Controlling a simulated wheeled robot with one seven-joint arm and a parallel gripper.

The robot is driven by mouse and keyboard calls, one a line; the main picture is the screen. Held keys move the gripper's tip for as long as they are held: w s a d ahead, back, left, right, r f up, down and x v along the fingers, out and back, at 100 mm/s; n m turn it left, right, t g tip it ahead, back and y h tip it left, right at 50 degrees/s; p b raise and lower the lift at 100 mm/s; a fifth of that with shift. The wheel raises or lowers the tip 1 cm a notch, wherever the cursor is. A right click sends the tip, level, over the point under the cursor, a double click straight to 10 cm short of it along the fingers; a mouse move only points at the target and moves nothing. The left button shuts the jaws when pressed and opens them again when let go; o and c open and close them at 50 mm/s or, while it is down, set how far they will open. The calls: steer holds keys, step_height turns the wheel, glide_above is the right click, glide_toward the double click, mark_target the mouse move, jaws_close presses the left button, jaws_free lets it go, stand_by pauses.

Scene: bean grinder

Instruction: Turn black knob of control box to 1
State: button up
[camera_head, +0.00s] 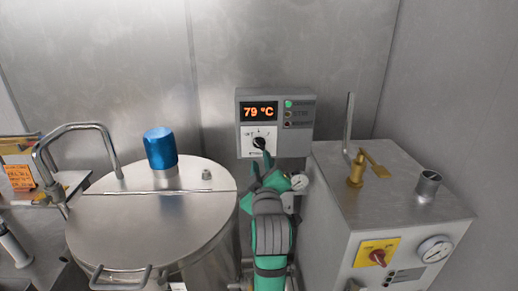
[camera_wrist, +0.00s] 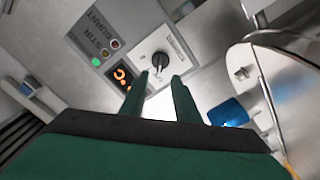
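The grey control box (camera_head: 301,122) hangs on the back wall; its display reads 79 °C in orange. Its black knob (camera_head: 259,142) sits on a white dial plate below the display. In the wrist view the knob (camera_wrist: 160,62) is just beyond my fingertips, roughly centred between them. My gripper (camera_wrist: 160,77) is open, its two green fingers apart with nothing between them. In the head view my gripper (camera_head: 262,163) is just below the knob and overlaps the lower edge of the box. I cannot tell for certain which mark the knob points to.
A steel vessel (camera_head: 150,229) with a blue cap (camera_head: 160,148) stands at left. A steel machine (camera_head: 405,190) with a brass valve (camera_head: 356,168), a red switch (camera_head: 377,257) and a gauge (camera_head: 435,249) stands at right. A small gauge (camera_head: 299,181) is close beside my gripper.

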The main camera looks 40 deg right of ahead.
mark_target(258, 146)
steer(key=x, duration=0.7)
steer(key=shift+w+d, duration=0.15)
steer(key=shift+w, duration=0.15)
steer(key=shift+w+d, duration=0.3)
steer(key=shift+w, duration=0.15)
jaws_close()
